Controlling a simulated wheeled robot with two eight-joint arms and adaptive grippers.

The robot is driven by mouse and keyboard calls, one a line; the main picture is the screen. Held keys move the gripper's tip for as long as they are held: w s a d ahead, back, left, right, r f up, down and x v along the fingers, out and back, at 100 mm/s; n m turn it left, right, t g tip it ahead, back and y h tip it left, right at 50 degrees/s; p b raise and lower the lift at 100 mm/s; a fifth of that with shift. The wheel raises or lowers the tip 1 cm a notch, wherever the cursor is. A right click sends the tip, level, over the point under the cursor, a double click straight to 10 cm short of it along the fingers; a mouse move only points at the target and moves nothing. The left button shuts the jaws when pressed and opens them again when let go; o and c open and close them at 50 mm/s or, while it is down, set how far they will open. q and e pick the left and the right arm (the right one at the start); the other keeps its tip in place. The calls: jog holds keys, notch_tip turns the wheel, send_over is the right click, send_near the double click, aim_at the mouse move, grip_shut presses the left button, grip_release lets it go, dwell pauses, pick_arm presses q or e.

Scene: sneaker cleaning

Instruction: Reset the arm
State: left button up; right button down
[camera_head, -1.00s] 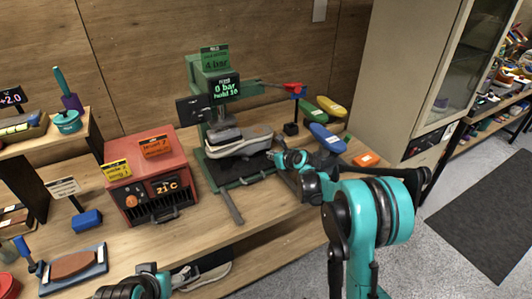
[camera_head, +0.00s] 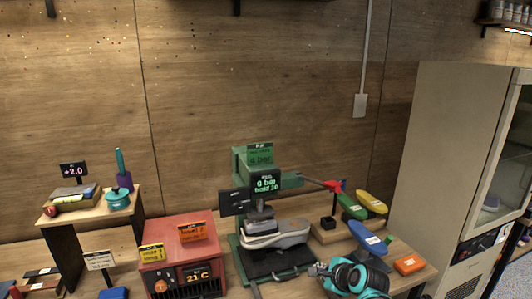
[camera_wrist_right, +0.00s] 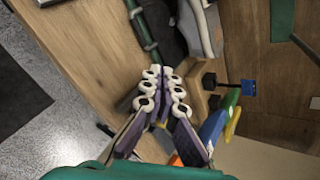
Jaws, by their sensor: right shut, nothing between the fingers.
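My right gripper (camera_head: 318,270) is at the front right of the green press (camera_head: 243,160), with its arm low at the bottom edge. The right wrist view shows its fingers (camera_wrist_right: 165,75) together with nothing between them. A grey and white sneaker (camera_head: 290,231) sits in the press under its dark pad. Its sole edge also shows in the right wrist view (camera_wrist_right: 208,28). The gripper is beside the press base and apart from the shoe. My left gripper is not in the current views.
A red heater box (camera_head: 185,252) reading 21 C stands left of the press. Green, yellow and blue shoe-shaped pieces, the blue one (camera_head: 368,238) nearest, lie on the right. An orange block (camera_head: 409,265) is near the table edge. A tall cabinet (camera_head: 445,150) stands at far right.

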jog(key=s+f+n+g+h, duration=0.1)
jog(key=s+n, duration=0.9)
jog(key=s, duration=0.3)
jog(key=s+d+f+n+g+h, duration=0.1)
jog(key=s+f+n+h, duration=0.1)
jog(key=s+n, duration=0.9)
jog(key=shift+s+d+n+g, duration=0.3)
jog(key=shift+s+g, duration=0.1)
jog(key=shift+s, duration=0.45)
